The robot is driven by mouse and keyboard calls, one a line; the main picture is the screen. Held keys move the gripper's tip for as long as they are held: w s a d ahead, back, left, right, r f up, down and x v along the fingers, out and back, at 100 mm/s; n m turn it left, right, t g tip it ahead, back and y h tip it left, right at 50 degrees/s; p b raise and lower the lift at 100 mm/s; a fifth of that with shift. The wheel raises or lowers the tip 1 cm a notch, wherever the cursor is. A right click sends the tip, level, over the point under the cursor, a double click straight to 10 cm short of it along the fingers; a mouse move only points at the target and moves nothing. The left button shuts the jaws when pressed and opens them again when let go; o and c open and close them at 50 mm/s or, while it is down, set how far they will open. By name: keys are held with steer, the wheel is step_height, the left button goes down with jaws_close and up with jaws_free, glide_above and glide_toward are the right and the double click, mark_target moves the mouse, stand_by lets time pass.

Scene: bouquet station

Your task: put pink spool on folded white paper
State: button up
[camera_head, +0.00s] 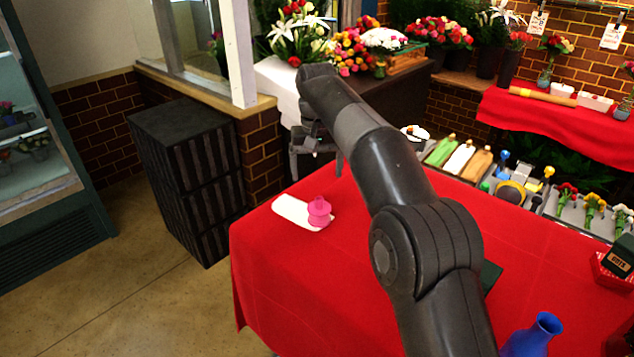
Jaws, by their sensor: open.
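The pink spool (319,211) stands upright on the right part of the folded white paper (292,209). The paper lies flat near the left corner of the red-covered table (270,262). My gripper (316,166) is open and above the table, showing a little above the spool in the picture and apart from it. Its jaws are small and dark here, and nothing shows between them. My arm hides part of the middle of the table.
A blue vase (532,336) stands at the table's front right. Trays of wrapped materials (462,158), tools (512,186) and flowers (592,210) line the back edge. Black crates (187,180) stand on the floor at left. The red cloth around the paper is clear.

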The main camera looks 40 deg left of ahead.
steer(key=shift+r, duration=0.35)
steer(key=w+d+r+m+t, duration=0.1)
steer(key=w+d+r, duration=0.25)
steer(key=d, duration=0.45)
steer(key=w+d+r+m, duration=0.1)
steer(key=w+d+r, duration=0.2)
steer(key=d+r, duration=0.3)
steer(key=s+d+r+m+t+y, duration=0.1)
steer(key=d, duration=1)
steer(key=s+d+r+m+t, duration=0.1)
steer(key=d+r+m, duration=0.1)
steer(key=d, duration=0.9)
steer(key=s+d+f+m+t, duration=0.15)
steer(key=s+d, duration=0.25)
steer(key=d, duration=0.4)
steer(key=s+d+f+m, duration=0.15)
steer(key=s+d, duration=0.25)
steer(key=d, duration=0.4)
steer(key=s+d+f+m+t+h, duration=0.1)
steer(key=s+d+f+m, duration=0.1)
steer(key=s+d+f, duration=0.7)
steer(key=s, duration=0.2)
steer(key=shift+s+d, duration=0.35)
